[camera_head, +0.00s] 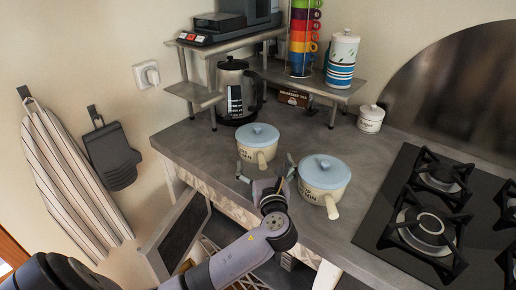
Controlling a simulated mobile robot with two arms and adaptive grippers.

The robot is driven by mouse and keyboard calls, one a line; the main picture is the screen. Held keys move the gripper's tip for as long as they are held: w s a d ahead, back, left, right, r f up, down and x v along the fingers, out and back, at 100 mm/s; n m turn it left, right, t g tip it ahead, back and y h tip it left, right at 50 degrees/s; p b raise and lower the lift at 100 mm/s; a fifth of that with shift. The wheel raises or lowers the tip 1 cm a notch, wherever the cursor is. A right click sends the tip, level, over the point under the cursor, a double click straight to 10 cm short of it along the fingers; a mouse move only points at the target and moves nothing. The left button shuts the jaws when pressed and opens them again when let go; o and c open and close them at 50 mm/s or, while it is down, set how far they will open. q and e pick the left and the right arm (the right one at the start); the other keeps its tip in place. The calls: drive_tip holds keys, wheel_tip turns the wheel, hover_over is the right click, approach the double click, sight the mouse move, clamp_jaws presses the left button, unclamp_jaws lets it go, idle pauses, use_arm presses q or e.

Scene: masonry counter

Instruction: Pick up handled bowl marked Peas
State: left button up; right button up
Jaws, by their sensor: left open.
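Two cream handled bowls with pale blue lids stand on the grey counter. The smaller-looking left bowl (257,152) is further back. The right bowl (324,180) is nearer the front. Both have dark lettering that is too small to read surely, so I cannot tell which one is marked Peas. My left gripper (266,172) is open and empty at the front of the counter. Its fingers spread on either side, just in front of the left bowl, with that bowl's short handle pointing toward it. The right bowl is close to the right finger. My right gripper is not in view.
A black gas hob (430,215) lies to the right. A cabinet door (180,236) hangs open below the counter's front edge.

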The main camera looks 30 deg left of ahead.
sight(260, 152)
use_arm(q)
drive_tip(key=shift+f+x, duration=0.15)
drive_tip(key=shift+x, duration=1.6)
drive_tip(key=shift+f+x, duration=0.15)
drive_tip(key=shift+x, duration=1.55)
drive_tip(key=shift+s+a, duration=0.1)
drive_tip(key=shift+s, duration=0.05)
drive_tip(key=shift+c, duration=0.4)
clamp_jaws()
drive_tip(key=shift+r, duration=0.1)
